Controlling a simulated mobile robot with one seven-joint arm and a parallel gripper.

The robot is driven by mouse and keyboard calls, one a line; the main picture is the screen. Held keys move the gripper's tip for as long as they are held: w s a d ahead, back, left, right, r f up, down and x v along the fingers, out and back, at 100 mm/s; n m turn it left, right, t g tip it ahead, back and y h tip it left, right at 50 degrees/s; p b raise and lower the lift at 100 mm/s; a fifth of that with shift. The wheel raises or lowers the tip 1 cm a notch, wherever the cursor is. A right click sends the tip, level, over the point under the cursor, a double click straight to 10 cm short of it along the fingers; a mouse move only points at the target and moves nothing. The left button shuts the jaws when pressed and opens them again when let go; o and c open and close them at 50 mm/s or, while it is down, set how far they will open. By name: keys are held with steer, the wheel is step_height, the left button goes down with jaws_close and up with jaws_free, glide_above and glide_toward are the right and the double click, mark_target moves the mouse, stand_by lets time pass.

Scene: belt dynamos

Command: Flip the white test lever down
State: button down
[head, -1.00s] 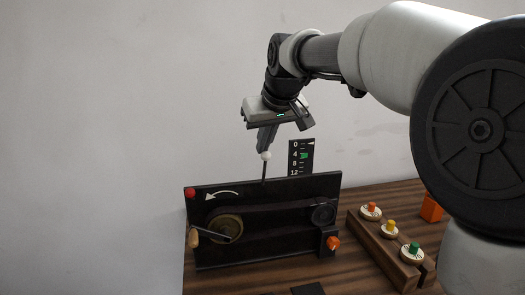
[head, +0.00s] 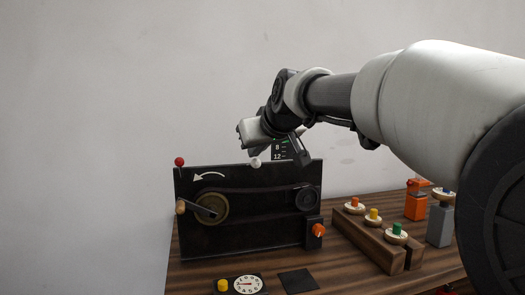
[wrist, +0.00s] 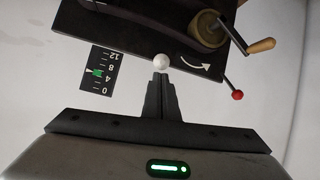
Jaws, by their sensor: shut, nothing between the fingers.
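The white ball knob (head: 255,163) of the test lever sits at the top edge of the black panel (head: 250,235). I cannot make out its rod there. In the wrist view the white knob (wrist: 161,61) is at the panel's edge, straight ahead of my gripper (wrist: 161,77). The fingers are shut and empty, their tips touching or nearly touching the knob. In the head view my gripper is tilted above and behind the panel's top edge, its fingertips hidden.
A red ball on a stick (head: 180,161) rises at the panel's left corner, above a wooden-handled crank (head: 207,209). The black scale (head: 283,150) stands behind, partly covered by my arm. An orange knob (head: 319,230), dial (head: 248,284) and wooden block with colored pegs (head: 368,238) lie nearby.

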steer(key=shift+w+a, duration=0.1)
steer(key=shift+w, duration=0.25)
steer(key=shift+w+r, duration=0.15)
steer(key=shift+w+a+p, duration=0.2)
steer(key=shift+w+p, duration=0.35)
steer(key=shift+w, duration=0.05)
steer(key=shift+r+p, duration=0.3)
steer(key=shift+r, duration=0.05)
steer(key=r, duration=0.1)
steer(key=r+p, duration=0.2)
steer(key=shift+s+a, duration=0.3)
steer(key=s+d, duration=0.2)
steer(key=s, duration=0.5)
steer(key=shift+s+d+r, duration=0.25)
steer(key=shift+s+d, duration=0.1)
steer(key=shift+d, duration=0.05)
